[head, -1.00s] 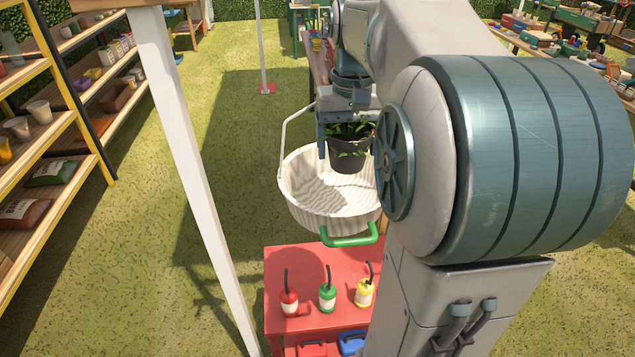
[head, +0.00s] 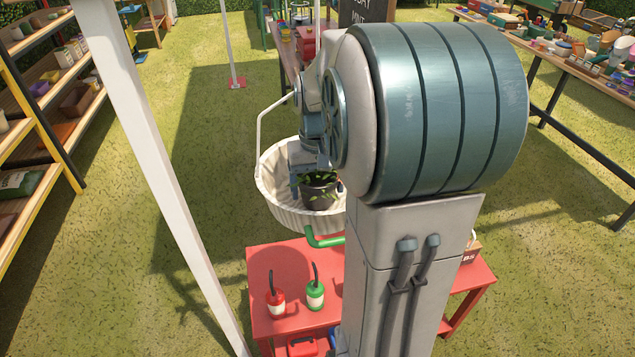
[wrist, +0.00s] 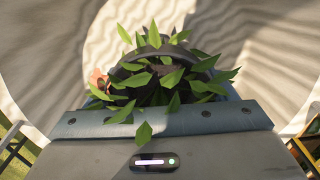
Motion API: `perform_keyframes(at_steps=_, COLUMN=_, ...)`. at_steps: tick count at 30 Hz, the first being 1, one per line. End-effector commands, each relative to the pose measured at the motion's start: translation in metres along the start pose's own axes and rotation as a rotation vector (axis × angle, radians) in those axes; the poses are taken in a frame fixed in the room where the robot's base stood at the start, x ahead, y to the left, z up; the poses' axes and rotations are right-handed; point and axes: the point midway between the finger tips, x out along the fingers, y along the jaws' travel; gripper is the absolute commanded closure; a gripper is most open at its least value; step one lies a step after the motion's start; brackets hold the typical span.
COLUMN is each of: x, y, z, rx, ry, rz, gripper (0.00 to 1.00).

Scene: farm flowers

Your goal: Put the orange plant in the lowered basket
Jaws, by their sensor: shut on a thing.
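A white ribbed basket (head: 277,205) hangs low in the head view, with its thin handle rising at the left. A dark potted plant (head: 320,192) with green leaves is in my gripper (head: 311,180), inside the basket's outline. In the wrist view the plant's leaves (wrist: 160,80) fill the middle, with a bit of orange (wrist: 97,79) at the left. The pale basket wall (wrist: 250,40) surrounds it. My gripper is shut on the pot. I cannot tell whether the pot touches the basket's bottom.
A red table (head: 262,270) with a red bottle (head: 277,303) and a green bottle (head: 315,295) stands in front of the basket. A white post (head: 150,150) rises at the left. Shelves (head: 45,100) stand far left, with open grass between.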

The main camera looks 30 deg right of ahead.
Motion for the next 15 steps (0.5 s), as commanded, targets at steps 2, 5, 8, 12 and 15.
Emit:
perform_keyframes(at_steps=2, x=0.001, y=-0.0003, z=-0.0002, rx=-0.001, ry=0.002, rz=0.0, gripper=0.54)
perform_keyframes(at_steps=5, x=0.0008, y=-0.0003, z=-0.0003, rx=-0.001, ry=0.002, rz=0.0, gripper=0.54)
perform_keyframes(at_steps=8, x=0.0015, y=-0.0003, z=-0.0003, rx=-0.001, ry=0.002, rz=0.0, gripper=0.54)
perform_keyframes(at_steps=12, x=0.0051, y=-0.0003, z=-0.0002, rx=-0.001, ry=0.001, rz=0.0, gripper=0.17)
perform_keyframes(at_steps=15, x=0.0044, y=-0.0002, z=-0.0002, rx=-0.001, ry=0.001, rz=0.0, gripper=0.01)
